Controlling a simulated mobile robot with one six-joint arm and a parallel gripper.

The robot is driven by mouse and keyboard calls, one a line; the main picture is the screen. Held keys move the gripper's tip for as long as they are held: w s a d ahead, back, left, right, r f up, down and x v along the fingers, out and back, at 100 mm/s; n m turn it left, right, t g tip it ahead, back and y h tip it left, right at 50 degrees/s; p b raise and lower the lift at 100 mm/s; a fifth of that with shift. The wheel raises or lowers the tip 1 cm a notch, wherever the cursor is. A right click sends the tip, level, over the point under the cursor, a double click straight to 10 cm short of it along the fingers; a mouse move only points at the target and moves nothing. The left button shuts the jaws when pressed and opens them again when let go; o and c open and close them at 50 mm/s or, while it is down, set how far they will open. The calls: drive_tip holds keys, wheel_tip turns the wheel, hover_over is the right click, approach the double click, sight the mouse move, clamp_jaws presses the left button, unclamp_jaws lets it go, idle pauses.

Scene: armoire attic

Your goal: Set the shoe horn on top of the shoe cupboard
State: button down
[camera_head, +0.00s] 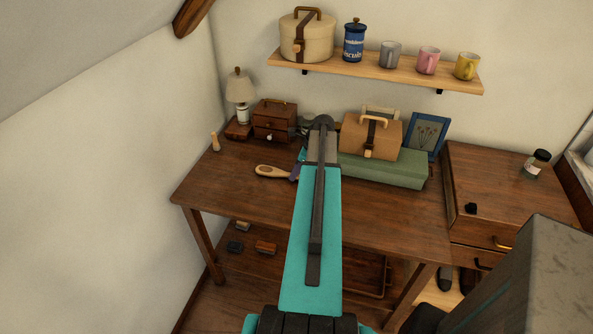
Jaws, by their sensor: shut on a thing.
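A pale wooden, long thing with a rounded left end, which looks like the shoe horn (271,171), shows at the left of my arm, low over the desk. My gripper (298,168) is mostly hidden behind my teal arm, and it is shut on the right end of this thing. I cannot tell whether the thing touches the desk. The brown wooden cabinet with drawers at the right, likely the shoe cupboard (490,184), has a mostly bare top. My gripper is well to the left of it.
The desk (228,188) holds a lamp (240,98), a small drawer box (274,121), a tan case (370,137) on a green box (402,170), and a picture frame (428,134). On the cabinet are a jar (537,164) and a small black object (470,208). A shelf (347,67) hangs above.

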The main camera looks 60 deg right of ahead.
drive_tip(key=shift+f, duration=0.1)
drive_tip(key=c, duration=1.5)
unclamp_jaws()
drive_tip(key=shift+b+v, duration=1.2)
drive_tip(key=shift+v, duration=4.95)
drive_tip(key=shift+w, duration=0.1)
